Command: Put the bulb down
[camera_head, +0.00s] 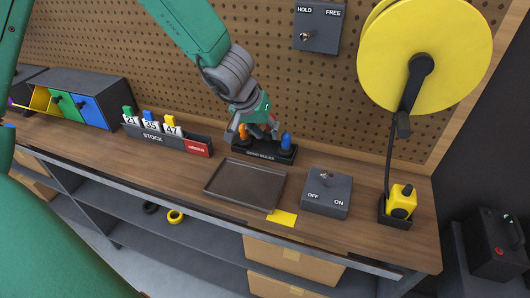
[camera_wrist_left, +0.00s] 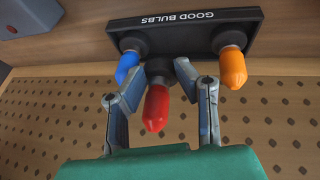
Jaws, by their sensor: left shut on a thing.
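My left gripper (camera_head: 258,136) is low over the black good bulbs rack (camera_head: 262,155) at the back of the bench. In the wrist view the fingers of my left gripper (camera_wrist_left: 176,76) are shut on a red bulb (camera_wrist_left: 155,108), whose dark base is at the middle of the rack (camera_wrist_left: 180,22). I cannot tell whether the base is fully seated. A blue bulb (camera_wrist_left: 127,66) and an orange bulb (camera_wrist_left: 231,68) stand in the rack on either side. In the head view the blue bulb (camera_head: 286,140) shows clearly, while the fingers mostly hide the red one. My right gripper is not in view.
An empty brown tray (camera_head: 245,187) lies in front of the rack, with a yellow card (camera_head: 282,218) beside it. An off/on switch box (camera_head: 327,194) stands to the right. A stock holder (camera_head: 160,136) with numbered tags is to the left. A pegboard (camera_head: 300,75) rises behind.

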